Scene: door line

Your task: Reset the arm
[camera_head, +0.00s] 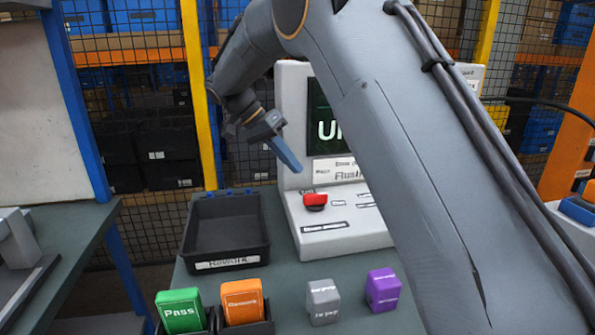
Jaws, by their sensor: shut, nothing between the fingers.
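My gripper (286,155) hangs at the end of my grey arm, in front of the white test machine (294,100) and above its red button (315,200). The fingers are blue, shut and empty, pointing down and to the right. They are apart from the red button. My arm crosses the picture from the lower right to the upper middle and hides part of the machine's dark screen (322,112), where the letters "UI" show.
A black "Rework" bin (228,228) stands left of the machine. In front are green "Pass" (180,311), orange (242,301), grey (323,302) and purple (383,290) blocks. A second table (70,225) is at left. Mesh fence and shelves stand behind.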

